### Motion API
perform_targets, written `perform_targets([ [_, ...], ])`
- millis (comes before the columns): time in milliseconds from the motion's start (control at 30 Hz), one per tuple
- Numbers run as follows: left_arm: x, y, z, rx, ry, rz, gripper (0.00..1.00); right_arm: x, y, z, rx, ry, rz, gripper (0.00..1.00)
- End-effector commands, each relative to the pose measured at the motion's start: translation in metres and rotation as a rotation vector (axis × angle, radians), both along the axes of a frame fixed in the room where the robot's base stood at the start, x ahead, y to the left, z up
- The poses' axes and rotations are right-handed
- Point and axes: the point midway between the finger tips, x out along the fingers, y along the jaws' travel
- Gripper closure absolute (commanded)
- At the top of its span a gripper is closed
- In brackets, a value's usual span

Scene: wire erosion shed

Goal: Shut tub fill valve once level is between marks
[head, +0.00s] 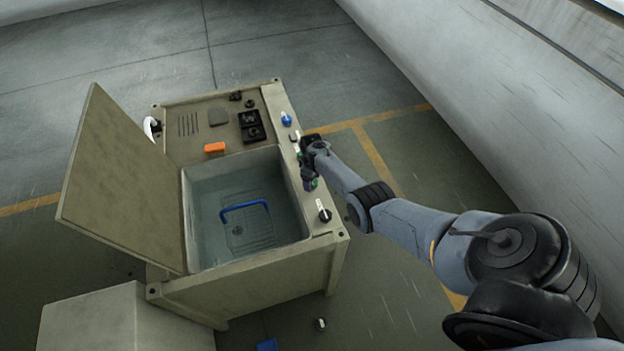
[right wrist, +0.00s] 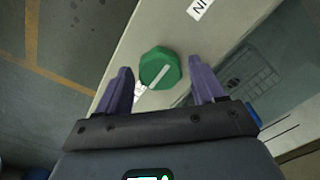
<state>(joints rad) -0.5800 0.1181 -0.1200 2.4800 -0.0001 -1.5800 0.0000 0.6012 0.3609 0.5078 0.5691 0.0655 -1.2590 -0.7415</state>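A green knob (right wrist: 160,68) with a pale pointer line sits on the machine's light top strip in the right wrist view. My right gripper (right wrist: 161,84) is open, with one purple finger on each side of the knob. Gaps show between the fingers and the knob. In the head view my right gripper (head: 308,172) is over the strip at the tub's right side and hides most of the knob. The open tub (head: 287,165) holds clear water. Its level marks cannot be made out. My left gripper is not in view.
The hinged lid (head: 120,190) stands open on the left. A blue handle (head: 246,206) is in the tub. A blue knob (head: 286,119) and a black knob (head: 324,214) are on the same strip. A partly cut-off label (right wrist: 200,8) is near the green knob. An orange block (head: 214,148) lies behind the tub.

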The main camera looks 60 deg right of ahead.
Motion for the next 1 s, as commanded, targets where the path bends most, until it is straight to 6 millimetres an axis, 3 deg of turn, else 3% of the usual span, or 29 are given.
perform_targets([
  [467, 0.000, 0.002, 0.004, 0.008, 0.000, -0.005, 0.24, 0.000, 0.000, 0.008, -0.002, -0.002, 0.002, 0.24],
  [1000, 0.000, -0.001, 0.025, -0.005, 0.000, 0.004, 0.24, 0.000, 0.000, 0.087, -0.003, -0.003, 0.002, 0.24],
])
